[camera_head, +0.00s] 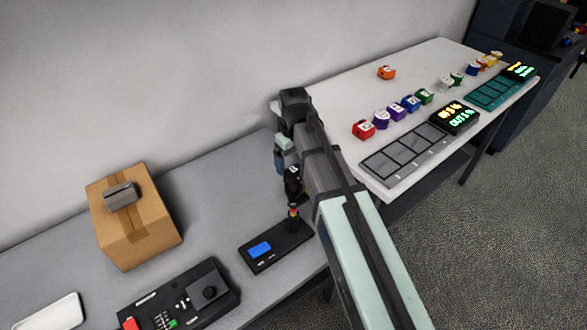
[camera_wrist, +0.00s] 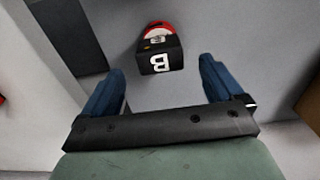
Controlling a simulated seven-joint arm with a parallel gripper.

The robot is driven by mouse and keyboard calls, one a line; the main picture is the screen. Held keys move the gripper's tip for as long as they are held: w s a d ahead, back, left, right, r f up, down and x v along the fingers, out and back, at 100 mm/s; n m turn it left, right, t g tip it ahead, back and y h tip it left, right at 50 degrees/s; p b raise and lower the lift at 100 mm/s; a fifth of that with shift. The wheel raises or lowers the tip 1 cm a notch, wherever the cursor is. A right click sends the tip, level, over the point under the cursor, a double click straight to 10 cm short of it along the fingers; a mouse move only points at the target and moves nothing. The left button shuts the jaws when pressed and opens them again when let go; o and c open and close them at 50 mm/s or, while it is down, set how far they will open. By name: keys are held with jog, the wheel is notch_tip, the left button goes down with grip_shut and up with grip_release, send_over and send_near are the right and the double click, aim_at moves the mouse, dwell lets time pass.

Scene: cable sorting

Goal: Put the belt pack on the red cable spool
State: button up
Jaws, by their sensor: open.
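A black block with a white B, seemingly the belt pack (camera_wrist: 160,61), shows beyond my fingertips in the wrist view. A red round piece with a white centre, seemingly the red cable spool (camera_wrist: 158,29), shows directly behind it. In the head view the black block (camera_head: 293,181) is upright above a narrow red and dark piece (camera_head: 293,213) over a black device with a blue screen (camera_head: 260,250). Whether they touch is unclear. My gripper (camera_wrist: 158,82) is open, its blue fingers apart with nothing between them. In the head view its fingers (camera_head: 280,160) are beside the black block.
A cardboard box (camera_head: 150,232) with a grey item (camera_head: 120,195) on top stands left. A black control panel (camera_head: 185,300) and a white tray (camera_head: 48,314) lie at the front. Several coloured blocks and a grey sectioned tray (camera_head: 400,158) are on the white table (camera_head: 340,95).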

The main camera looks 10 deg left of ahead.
aim_at(294, 169)
notch_tip(294, 169, up, 6)
dwell(0.4)
dwell(0.4)
